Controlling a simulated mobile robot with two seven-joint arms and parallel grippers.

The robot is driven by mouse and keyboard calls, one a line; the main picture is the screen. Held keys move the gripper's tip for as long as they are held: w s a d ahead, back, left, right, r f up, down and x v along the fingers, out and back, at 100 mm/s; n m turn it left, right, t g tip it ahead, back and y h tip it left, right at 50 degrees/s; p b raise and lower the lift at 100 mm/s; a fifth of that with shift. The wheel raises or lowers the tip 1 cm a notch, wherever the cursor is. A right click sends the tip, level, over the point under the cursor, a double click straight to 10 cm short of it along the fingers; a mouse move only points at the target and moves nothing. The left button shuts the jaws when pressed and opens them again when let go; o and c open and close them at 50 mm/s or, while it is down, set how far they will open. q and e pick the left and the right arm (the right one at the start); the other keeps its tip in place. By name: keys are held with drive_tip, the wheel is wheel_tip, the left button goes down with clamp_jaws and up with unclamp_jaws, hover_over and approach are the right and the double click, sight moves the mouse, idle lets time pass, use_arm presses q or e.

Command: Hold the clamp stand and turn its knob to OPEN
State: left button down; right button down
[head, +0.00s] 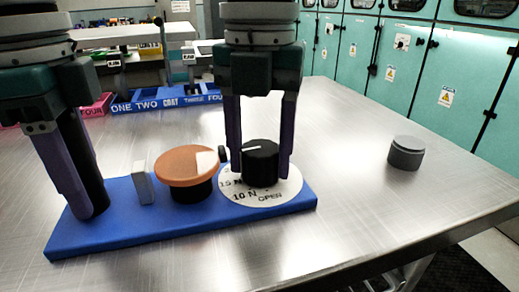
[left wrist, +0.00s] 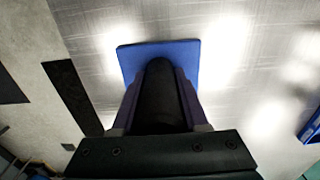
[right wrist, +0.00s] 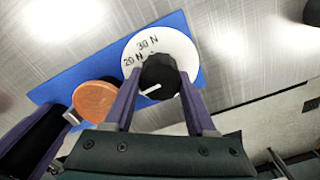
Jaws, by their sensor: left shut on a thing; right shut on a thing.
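The clamp stand has a blue base plate (head: 120,232) lying on the metal table. My left gripper (head: 86,208) is shut on its black upright post at the plate's left end; the post (left wrist: 160,88) shows between the fingers in the left wrist view. The black knob (head: 261,163) stands on a white dial (head: 234,192) marked 10 N, 15 N and OPEN; 20 N and 30 N show in the right wrist view. My right gripper (head: 261,172) is shut on the knob from above, one finger on each side. The knob's white line points left in the head view, away from OPEN.
An orange disc (head: 187,163) on a black foot and a small grey block (head: 143,184) stand on the plate between my grippers. A grey cylinder (head: 406,153) stands at the right. Blue bins (head: 170,98) are behind. The table's right front is clear.

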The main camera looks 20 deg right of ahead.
drive_tip(key=n, duration=0.8)
drive_tip(key=shift+d+n, duration=0.1)
drive_tip(key=shift+n, duration=0.2)
drive_tip(key=n, duration=0.4)
drive_tip(key=shift+d, duration=0.1)
drive_tip(key=shift+n, duration=2.3)
drive_tip(key=shift+c, duration=1.1)
unclamp_jaws()
drive_tip(key=shift+r, duration=0.1)
